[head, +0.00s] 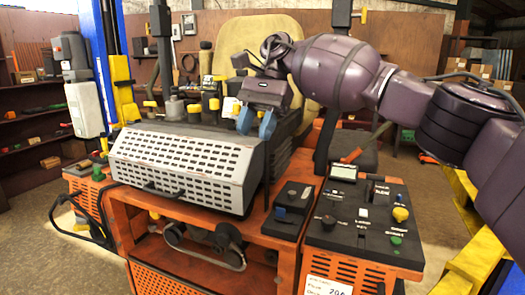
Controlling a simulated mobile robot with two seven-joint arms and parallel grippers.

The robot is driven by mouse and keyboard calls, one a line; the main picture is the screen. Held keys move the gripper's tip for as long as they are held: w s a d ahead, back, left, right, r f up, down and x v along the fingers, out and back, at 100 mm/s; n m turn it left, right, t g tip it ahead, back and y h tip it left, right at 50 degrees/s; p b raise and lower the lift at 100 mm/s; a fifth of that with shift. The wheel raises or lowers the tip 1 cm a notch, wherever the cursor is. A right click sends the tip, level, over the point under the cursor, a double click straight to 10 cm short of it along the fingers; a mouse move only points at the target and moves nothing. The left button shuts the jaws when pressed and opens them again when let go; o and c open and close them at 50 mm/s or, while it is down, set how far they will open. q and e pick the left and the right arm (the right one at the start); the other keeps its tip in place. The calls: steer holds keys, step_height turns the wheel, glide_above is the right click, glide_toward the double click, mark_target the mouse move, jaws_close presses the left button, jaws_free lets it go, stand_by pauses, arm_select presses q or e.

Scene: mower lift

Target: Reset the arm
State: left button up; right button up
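My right arm (335,75) comes in from the right, bent across the upper middle of the head view. Its dark purple gripper (256,123) points down, with two blue fingertips a gap apart and nothing visible between them. The gripper is in front of the tan seat (265,40) and over the right rear part of the grey perforated cover (185,165). I cannot tell whether the fingertips touch anything behind them. My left arm and gripper are not in view.
The orange machine (270,235) fills the middle. Its right side carries a dark control panel (350,235) with a small display, knobs and a yellow button. A blue lift post (95,60) stands at left, with yellow lift parts (470,250) at right. Shelves (30,100) line the back.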

steer(key=s+a+f+m+g+y, duration=0.1)
steer(key=s+a+f+m+y, duration=0.1)
steer(key=f+m+y, duration=0.3)
steer(key=s+a+f+m+g+y, duration=0.1)
steer(key=s+a+f+y, duration=0.15)
steer(key=f, duration=0.35)
steer(key=s+a+f+m+g+y, duration=0.1)
steer(key=a+f+m+y, duration=0.1)
steer(key=f+m+y, duration=0.3)
steer(key=d+f+m+t+y, duration=0.4)
steer(key=f+m+t+y, duration=0.3)
steer(key=f+m+t, duration=0.5)
steer(key=s+d+f+m+t+h, duration=0.3)
steer(key=d+f+m+t+h, duration=0.5)
steer(key=m, duration=0.7)
steer(key=s+d+f+m+t+h, duration=0.3)
steer(key=d+f+m+t+h, duration=0.45)
steer(key=m, duration=0.85)
steer(key=s+d+f+m+g+h, duration=0.3)
steer(key=s+d+f+m+h, duration=0.1)
steer(key=s+d, duration=0.4)
steer(key=s+d+f+m+g+h, duration=0.4)
steer(key=s+d+f+m, duration=0.3)
steer(key=s, duration=0.3)
steer(key=shift+s+d+m, duration=0.3)
steer(key=shift+d+m, duration=0.1)
steer(key=shift+d, duration=0.1)
